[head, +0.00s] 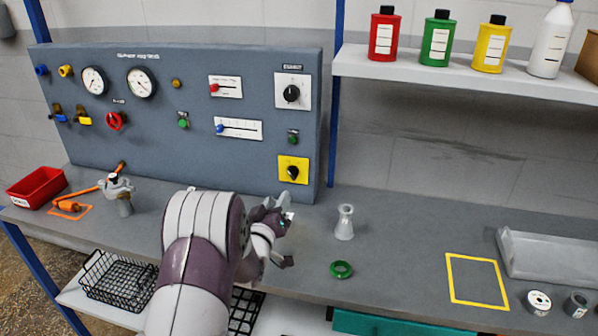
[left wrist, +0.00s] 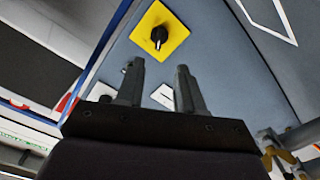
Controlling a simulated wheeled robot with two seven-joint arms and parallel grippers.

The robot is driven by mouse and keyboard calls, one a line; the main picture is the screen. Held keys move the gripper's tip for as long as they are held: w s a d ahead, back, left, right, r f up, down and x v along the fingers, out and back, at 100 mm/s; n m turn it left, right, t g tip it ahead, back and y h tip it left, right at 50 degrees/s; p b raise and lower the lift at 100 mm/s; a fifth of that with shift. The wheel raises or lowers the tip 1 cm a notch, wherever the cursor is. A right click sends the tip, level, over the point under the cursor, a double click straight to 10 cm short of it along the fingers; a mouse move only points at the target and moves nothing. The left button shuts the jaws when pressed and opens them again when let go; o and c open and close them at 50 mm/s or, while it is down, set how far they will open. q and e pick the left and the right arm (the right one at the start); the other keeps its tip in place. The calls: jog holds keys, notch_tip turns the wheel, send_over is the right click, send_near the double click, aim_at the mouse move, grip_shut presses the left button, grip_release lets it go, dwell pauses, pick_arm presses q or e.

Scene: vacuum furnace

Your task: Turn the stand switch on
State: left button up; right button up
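A yellow plate (head: 283,176) with a black rotary knob (head: 293,172) is at the lower right of the grey upright panel (head: 200,150). The knob also shows in the left wrist view (left wrist: 159,36), beyond my fingertips and apart from them. I cannot read its setting. A white plate with another black rotary knob (head: 291,93) sits higher on the panel. My left gripper (head: 284,234) is low in front of the panel, below the yellow plate. In the left wrist view its two fingers (left wrist: 160,78) are apart with nothing between them. My right gripper is not in view.
The panel also bears gauges (head: 142,82), sliders (head: 238,128) and a red valve wheel (head: 115,121). A bottle shelf (head: 450,82) is at upper right.

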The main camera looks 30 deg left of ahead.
aim_at(290, 175)
pick_arm(q)
jog(key=x, duration=1)
jog(key=shift+w+r+p, duration=0.15)
jog(key=shift+w+p, duration=0.2)
jog(key=shift+p, duration=0.05)
grip_shut()
